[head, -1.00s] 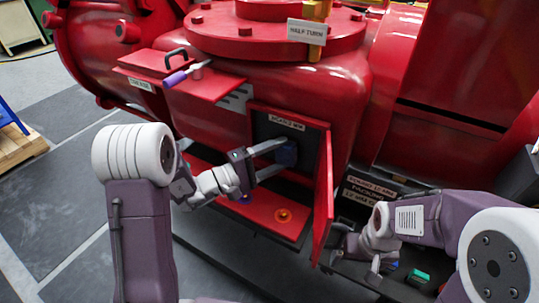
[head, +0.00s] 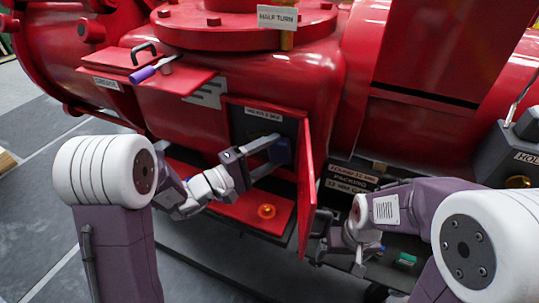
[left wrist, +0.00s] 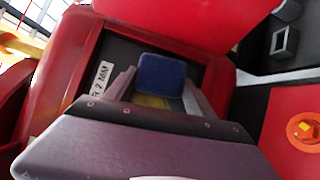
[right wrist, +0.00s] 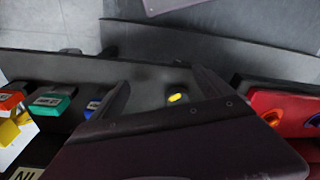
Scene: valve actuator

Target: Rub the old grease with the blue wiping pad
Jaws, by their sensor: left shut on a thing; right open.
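The blue wiping pad (head: 281,151) is held between the fingers of my left gripper (head: 272,158), inside the open hatch of the red valve body. In the left wrist view the pad (left wrist: 161,76) sits between the fingertips, against or close to the dark recess panel (left wrist: 120,50). A yellowish patch (left wrist: 152,101) shows just below the pad between the fingers; it may be grease, I cannot tell. My right gripper (right wrist: 150,85) is open and empty, low in front of the machine at the right, above a dark tray.
The red hatch door (head: 307,190) stands open right of my left gripper. A red shelf (head: 245,212) with an orange button-like part (head: 267,211) lies below. A purple-handled tool (head: 143,74) rests on the upper left ledge. Green (right wrist: 52,103) and other coloured blocks sit near my right gripper.

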